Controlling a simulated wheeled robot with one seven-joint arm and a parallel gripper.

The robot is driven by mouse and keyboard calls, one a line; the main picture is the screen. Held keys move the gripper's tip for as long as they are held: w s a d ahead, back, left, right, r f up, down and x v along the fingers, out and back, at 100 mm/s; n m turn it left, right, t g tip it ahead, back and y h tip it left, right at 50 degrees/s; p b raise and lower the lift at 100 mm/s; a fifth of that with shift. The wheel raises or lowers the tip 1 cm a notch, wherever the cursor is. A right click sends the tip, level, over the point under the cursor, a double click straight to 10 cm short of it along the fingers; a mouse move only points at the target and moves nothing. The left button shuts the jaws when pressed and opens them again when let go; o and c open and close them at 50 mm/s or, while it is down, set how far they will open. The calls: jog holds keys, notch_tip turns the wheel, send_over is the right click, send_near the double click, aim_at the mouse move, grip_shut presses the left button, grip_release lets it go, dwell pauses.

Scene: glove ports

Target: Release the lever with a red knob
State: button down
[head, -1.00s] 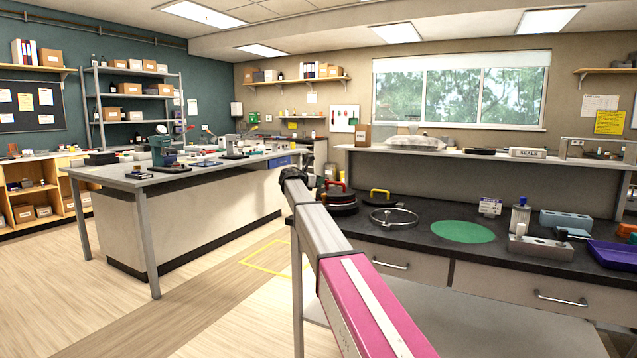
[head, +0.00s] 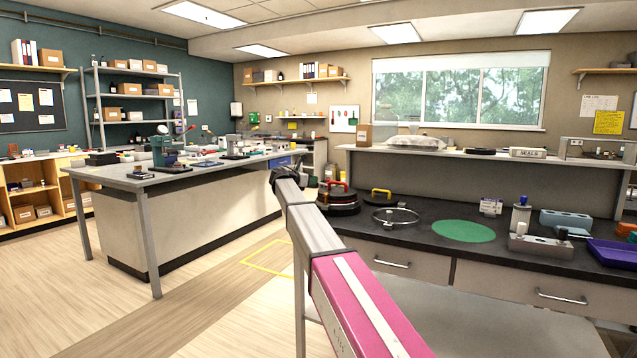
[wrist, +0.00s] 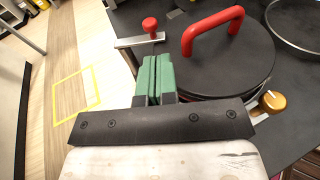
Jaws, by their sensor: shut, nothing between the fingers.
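The lever (wrist: 140,41) is a short pale metal bar by the edge of a black round cover, with a red knob (wrist: 150,24) standing on it. My gripper (wrist: 152,62) shows in the wrist view with its green fingers shut and empty. The fingertips are just below the bar in that picture, close to the knob; I cannot tell whether they touch the bar. The black cover (wrist: 218,75) has a red arched handle (wrist: 212,31) and also shows in the head view (head: 338,207). In the head view my arm hides the gripper and I cannot make out the lever.
An orange knob (wrist: 271,101) sits at the cover's near right side. A metal ring (head: 395,217), a green disc (head: 463,231) and a second cover with a yellow handle (head: 381,191) are on the black bench. Open floor (head: 200,310) lies left of the bench.

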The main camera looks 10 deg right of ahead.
jog(key=v, duration=0.6)
jog(key=shift+s, duration=0.6)
jog(key=shift+r, duration=0.1)
